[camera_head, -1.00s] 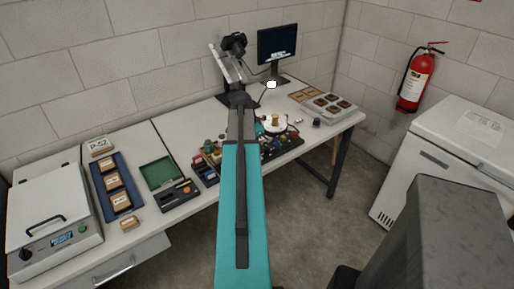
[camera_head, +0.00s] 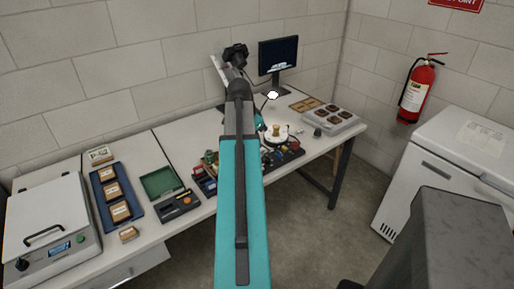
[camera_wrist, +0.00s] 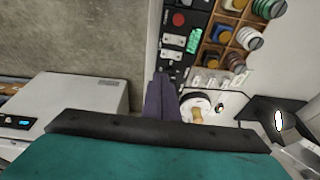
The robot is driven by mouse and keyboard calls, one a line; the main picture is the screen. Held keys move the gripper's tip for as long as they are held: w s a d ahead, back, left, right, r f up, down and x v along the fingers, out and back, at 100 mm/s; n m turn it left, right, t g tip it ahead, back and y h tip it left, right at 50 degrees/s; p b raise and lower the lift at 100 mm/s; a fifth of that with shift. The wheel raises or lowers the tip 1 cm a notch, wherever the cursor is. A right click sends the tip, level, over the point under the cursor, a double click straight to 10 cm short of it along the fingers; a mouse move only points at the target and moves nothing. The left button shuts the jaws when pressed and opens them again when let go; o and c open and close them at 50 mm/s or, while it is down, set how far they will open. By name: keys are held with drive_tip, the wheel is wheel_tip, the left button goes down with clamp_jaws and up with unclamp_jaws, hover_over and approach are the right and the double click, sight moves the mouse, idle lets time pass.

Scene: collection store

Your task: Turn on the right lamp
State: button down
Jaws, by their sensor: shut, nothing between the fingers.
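A small lamp with a bright white face (camera_head: 272,95) stands on a thin dark neck in front of the monitor in the head view. A bright oval in a dark housing (camera_wrist: 279,120) at the right of the wrist view looks like the same lamp. No second lamp can be made out, and no switch is clear. My gripper (camera_wrist: 161,95) shows in the wrist view as dark fingers, shut and empty, beside a white round stand with a brass-coloured knob (camera_wrist: 195,108). In the head view my arm hides most of the gripper.
A black panel with a red button (camera_wrist: 178,19) and a wooden rack of jars (camera_wrist: 228,36) lie near the fingers. The monitor (camera_head: 278,57) and a camera on a stand (camera_head: 236,53) are at the back. A grey tray of samples (camera_head: 330,120) sits at the bench's right.

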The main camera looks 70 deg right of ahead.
drive_tip(key=shift+a+r, duration=0.25)
drive_tip(key=shift+r, duration=0.35)
